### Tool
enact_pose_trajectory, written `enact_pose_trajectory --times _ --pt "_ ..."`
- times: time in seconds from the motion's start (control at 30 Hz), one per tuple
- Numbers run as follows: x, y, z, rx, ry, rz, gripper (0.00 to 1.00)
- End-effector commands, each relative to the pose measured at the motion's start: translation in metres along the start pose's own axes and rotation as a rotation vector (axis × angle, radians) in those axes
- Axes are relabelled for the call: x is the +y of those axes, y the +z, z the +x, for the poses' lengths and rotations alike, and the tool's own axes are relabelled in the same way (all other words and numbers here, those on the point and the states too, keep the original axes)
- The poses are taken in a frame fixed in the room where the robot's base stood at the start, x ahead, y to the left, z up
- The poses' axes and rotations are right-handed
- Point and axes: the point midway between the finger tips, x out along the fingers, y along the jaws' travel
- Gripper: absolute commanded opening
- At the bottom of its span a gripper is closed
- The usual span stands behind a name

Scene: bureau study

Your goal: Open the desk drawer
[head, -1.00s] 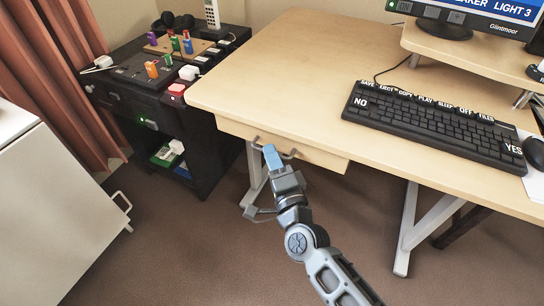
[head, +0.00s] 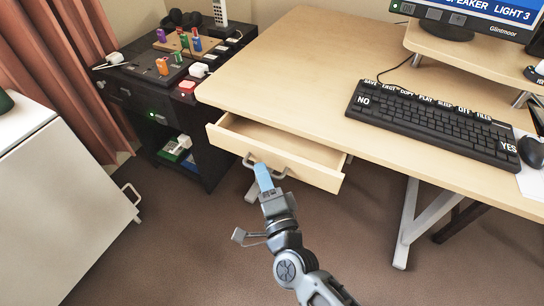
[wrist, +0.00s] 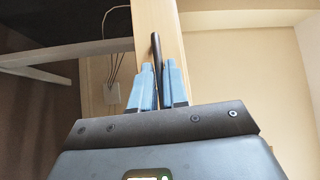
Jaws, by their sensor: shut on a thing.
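The desk drawer (head: 316,171) is a light wood drawer under the left part of the desk (head: 300,70). It is pulled partway out, and its bare interior shows in the head view. A grey bar handle (head: 279,176) is on its front. In the wrist view the blue fingers (wrist: 157,80) are on both sides of the dark handle (wrist: 156,48), against the pale drawer front (wrist: 170,42).
A black cabinet (head: 190,150) with colored blocks and small devices on top stands left of the drawer. A white cabinet (head: 65,200) with a handle is at the left. A keyboard (head: 430,125) lies on the desk. Brown floor in front of the drawer is clear.

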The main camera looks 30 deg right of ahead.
Motion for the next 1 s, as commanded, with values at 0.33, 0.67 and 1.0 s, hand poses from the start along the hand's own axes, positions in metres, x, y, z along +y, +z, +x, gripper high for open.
enact_pose_trajectory --times 0.33,0.67,1.0 --pt "-0.014 0.052 -0.053 0.001 0.003 0.000 0.00" --pt "-0.017 0.067 -0.068 0.002 0.002 0.000 0.00" --pt "-0.017 0.067 -0.068 0.002 0.002 0.000 0.21"
